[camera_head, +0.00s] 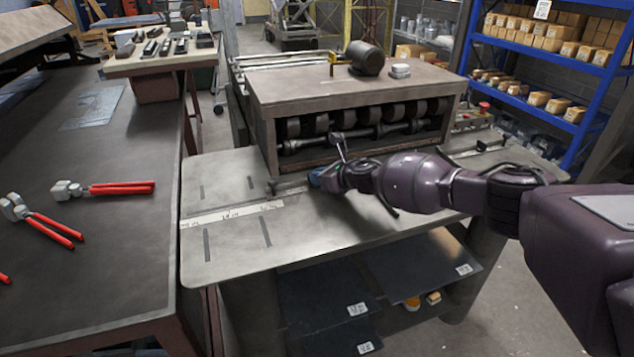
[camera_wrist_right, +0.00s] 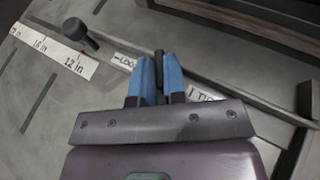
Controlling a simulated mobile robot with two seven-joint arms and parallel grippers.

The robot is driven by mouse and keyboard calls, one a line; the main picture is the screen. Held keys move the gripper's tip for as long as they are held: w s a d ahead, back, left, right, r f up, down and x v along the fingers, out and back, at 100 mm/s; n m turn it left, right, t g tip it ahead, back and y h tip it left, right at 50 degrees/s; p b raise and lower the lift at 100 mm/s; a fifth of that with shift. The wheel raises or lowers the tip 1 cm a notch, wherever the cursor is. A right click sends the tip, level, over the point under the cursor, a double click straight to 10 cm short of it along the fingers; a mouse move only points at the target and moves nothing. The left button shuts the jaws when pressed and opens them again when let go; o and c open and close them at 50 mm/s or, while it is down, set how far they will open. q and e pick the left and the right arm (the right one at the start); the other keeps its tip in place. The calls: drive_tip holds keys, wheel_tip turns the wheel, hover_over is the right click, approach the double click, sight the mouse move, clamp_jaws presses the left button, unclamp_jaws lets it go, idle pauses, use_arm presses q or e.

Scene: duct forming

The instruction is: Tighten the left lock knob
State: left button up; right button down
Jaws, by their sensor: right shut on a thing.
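My right gripper (camera_head: 318,178) is low over the left part of the metal worktable (camera_head: 310,235), in front of the roller machine (camera_head: 350,110). In the right wrist view its two blue fingers (camera_wrist_right: 160,82) are shut on a narrow dark upright piece, which I take to be the left lock knob (camera_wrist_right: 159,58). Only its upper end shows between the fingertips; the rest is hidden. A white label with partly covered lettering lies on the table around it, reading "LOC" on the left and "TI" on the right. My left gripper is not in view.
A separate black knob on a stem (camera_wrist_right: 80,33) stands beside the inch scale (camera_wrist_right: 55,52). A metal bar (camera_wrist_right: 215,75) runs behind the fingers. Red-handled pliers (camera_head: 120,188) lie on the left bench (camera_head: 90,270). The table's front left is clear.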

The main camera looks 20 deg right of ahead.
drive_tip(key=shift+d+f+n+g+y+b, duration=0.15)
drive_tip(key=shift+f+n+g+y+b, duration=0.3)
drive_tip(key=shift+n+g+y+b, duration=0.5)
drive_tip(key=shift+w+r+n+y+b, duration=0.1)
drive_tip(key=shift+r+n+y+b, duration=0.3)
drive_tip(key=shift+b, duration=0.3)
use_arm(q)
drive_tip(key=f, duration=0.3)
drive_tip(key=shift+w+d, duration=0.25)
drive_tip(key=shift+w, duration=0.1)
use_arm(e)
drive_tip(key=shift+g, duration=0.25)
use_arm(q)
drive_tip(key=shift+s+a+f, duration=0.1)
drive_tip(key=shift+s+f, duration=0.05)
use_arm(e)
drive_tip(key=c, duration=1.3)
unclamp_jaws()
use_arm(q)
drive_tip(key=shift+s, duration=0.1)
use_arm(e)
drive_tip(key=shift+o, duration=0.6)
drive_tip(key=shift+r, duration=0.15)
drive_tip(key=shift+d+r, duration=0.1)
drive_tip(key=shift+r, duration=0.05)
